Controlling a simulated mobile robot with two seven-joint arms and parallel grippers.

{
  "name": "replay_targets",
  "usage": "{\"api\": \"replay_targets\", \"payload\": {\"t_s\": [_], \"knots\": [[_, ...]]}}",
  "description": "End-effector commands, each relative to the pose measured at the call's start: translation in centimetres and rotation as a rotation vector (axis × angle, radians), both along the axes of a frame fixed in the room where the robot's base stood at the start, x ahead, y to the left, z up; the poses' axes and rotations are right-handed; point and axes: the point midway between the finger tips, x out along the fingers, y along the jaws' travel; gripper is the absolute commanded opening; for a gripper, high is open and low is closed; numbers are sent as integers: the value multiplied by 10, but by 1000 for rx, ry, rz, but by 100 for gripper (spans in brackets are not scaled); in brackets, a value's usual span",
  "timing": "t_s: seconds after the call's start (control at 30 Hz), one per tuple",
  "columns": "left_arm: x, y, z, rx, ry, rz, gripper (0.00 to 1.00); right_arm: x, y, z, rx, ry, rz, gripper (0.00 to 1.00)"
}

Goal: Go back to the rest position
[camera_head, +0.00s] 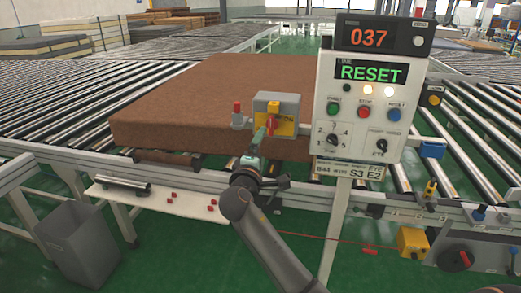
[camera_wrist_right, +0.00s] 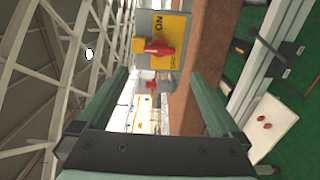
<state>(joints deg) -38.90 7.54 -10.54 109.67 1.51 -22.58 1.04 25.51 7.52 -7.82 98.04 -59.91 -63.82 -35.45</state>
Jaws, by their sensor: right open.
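My right gripper (camera_head: 262,137) reaches up from the bottom of the head view to just in front of a grey and yellow switch box (camera_head: 283,106) with a red rotary knob (camera_head: 271,125). In the right wrist view its two green fingers are spread and nothing is between them (camera_wrist_right: 162,80). The knob (camera_wrist_right: 158,47) lies beyond the fingertips, on the yellow plate marked "ON"; whether a finger touches it is unclear. My left gripper is not in view.
A brown mattress (camera_head: 195,97) lies on the roller conveyor behind the switch box. A control panel (camera_head: 366,107) reading "RESET" and "037" stands right of my arm. A white shelf (camera_head: 150,200) with red pieces runs along the frame. A grey bin (camera_head: 78,243) stands at lower left.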

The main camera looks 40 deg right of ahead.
Motion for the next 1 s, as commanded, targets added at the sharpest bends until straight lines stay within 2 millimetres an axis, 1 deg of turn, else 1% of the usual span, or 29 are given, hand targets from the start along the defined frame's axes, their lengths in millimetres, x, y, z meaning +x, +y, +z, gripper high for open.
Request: {"api": "replay_targets", "payload": {"t_s": [0.33,0.37,0.47,0.57,0.6,0.63,0.67,0.7,0.77,0.8,0.87,0.9,0.97,1.0], "knots": [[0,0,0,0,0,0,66,0,0,-1,1,1,2,100],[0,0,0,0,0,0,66,0,1,-4,4,4,6,100],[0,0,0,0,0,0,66,-1,9,-28,42,21,51,100],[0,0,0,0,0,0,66,-6,26,-80,138,54,140,100],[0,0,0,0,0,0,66,-11,36,-106,195,69,185,100],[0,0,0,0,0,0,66,-17,44,-127,242,81,218,100],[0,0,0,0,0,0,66,-23,53,-147,294,92,251,100],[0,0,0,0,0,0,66,-34,65,-174,369,105,290,100],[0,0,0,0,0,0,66,-53,84,-211,489,121,341,100],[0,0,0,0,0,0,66,-68,97,-235,573,132,367,100],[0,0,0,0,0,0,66,-94,116,-268,707,144,398,100],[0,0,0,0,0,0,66,-113,128,-288,800,151,409,100],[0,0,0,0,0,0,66,-144,147,-314,942,156,414,100],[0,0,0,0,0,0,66,-165,158,-328,1037,157,410,100]]}}
